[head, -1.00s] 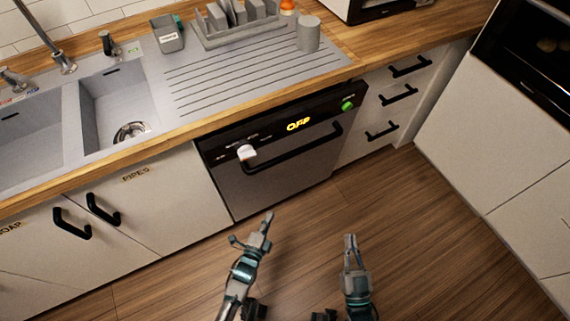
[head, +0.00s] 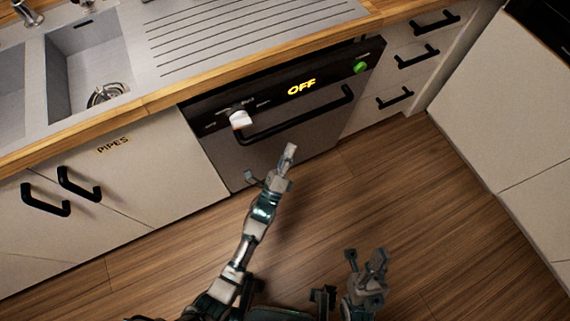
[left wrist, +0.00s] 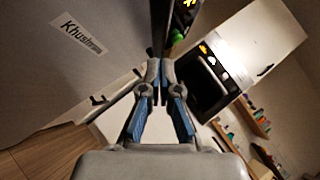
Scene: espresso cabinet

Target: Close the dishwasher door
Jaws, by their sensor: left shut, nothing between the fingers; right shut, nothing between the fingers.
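The dishwasher door (head: 290,124) is a steel front with a dark control strip, a lit yellow "OFF", a green button, a white knob and a black bar handle (head: 295,120). It looks upright and close to flush under the counter; I cannot tell whether a small gap is left at its top. My left gripper (head: 289,152) is shut and empty, in front of the door below the handle; contact is unclear. In the left wrist view its fingertips (left wrist: 157,68) are together beside a grey panel with a printed label. My right gripper (head: 372,262) is shut and empty, low over the floor.
The wooden counter edge (head: 150,103) and the sink (head: 88,65) lie above and to the left. Closed cabinet doors (head: 120,175) are on the left. Drawers (head: 405,75) with black handles and a white cabinet (head: 500,110) are on the right. The wooden floor (head: 440,230) is clear.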

